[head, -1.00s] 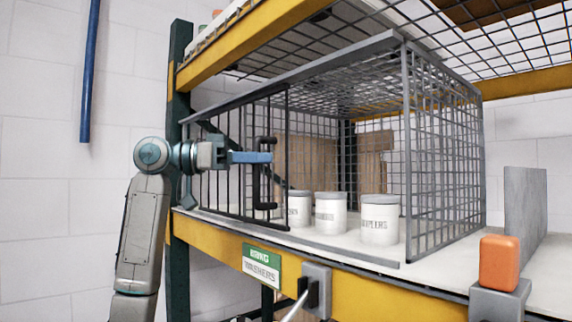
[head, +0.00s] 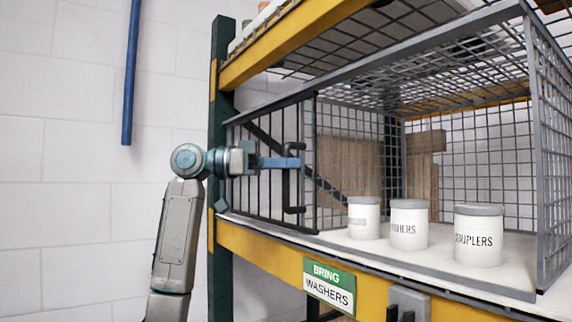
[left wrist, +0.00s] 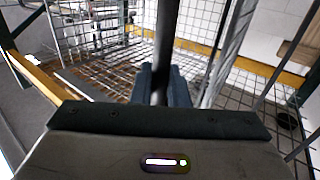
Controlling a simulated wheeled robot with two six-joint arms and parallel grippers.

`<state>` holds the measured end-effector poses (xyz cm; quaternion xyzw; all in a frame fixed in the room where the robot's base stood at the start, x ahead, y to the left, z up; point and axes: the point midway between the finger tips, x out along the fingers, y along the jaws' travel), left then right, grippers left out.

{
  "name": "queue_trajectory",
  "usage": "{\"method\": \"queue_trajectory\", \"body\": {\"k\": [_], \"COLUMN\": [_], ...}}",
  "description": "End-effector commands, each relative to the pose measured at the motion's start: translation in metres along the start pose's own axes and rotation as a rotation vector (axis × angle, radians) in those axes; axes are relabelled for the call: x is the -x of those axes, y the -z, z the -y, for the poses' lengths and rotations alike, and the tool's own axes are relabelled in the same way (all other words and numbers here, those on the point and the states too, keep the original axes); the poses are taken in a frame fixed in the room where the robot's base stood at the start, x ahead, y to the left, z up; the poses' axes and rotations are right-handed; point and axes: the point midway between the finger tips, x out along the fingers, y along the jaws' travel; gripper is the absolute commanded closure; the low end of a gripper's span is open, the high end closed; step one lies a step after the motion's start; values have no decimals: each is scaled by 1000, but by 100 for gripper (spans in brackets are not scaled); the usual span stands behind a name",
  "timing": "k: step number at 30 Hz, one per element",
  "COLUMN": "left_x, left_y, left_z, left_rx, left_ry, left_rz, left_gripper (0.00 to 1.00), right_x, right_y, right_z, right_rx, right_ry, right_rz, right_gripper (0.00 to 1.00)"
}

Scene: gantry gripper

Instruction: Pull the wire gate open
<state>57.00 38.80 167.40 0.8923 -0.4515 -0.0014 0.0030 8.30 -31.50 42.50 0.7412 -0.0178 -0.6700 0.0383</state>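The wire gate (head: 262,168) has dark upright bars and stands at the left side of the wire cage (head: 553,150). The cage front to the right of the gate is uncovered. A black upright handle (head: 287,190) sits at the gate's right edge. My left gripper (head: 293,163) reaches it from the left, its blue fingers at the handle. In the left wrist view the dark handle bar (left wrist: 165,45) stands between the two fingers, which look closed on it. My right gripper is in neither view.
Three white canisters with grey lids stand on the shelf behind the opening, one labelled COUPLERS (head: 478,235). A yellow shelf beam (head: 265,252) carries a green and white WASHERS sign (head: 329,286). A dark green post (head: 221,110) stands behind my left wrist.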

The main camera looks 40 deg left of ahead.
Motion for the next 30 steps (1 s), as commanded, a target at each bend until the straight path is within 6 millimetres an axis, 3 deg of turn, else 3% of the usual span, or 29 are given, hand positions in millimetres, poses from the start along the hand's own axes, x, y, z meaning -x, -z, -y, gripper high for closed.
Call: {"method": "queue_trajectory", "body": {"k": [1,3,14,30], "left_x": [0,0,5,97], "left_y": [-1,-1,-2,-2], "left_z": [0,0,0,0], "left_rx": [0,0,0,-1], "left_ry": [0,-1,1,1], "left_rz": [3,3,1,0], "left_gripper": [82,68,68,68], "right_x": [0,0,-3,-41], "right_y": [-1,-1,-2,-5], "right_z": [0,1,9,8], "right_rx": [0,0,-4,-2], "right_ry": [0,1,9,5], "right_rz": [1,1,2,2], "right_gripper": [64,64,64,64]}}
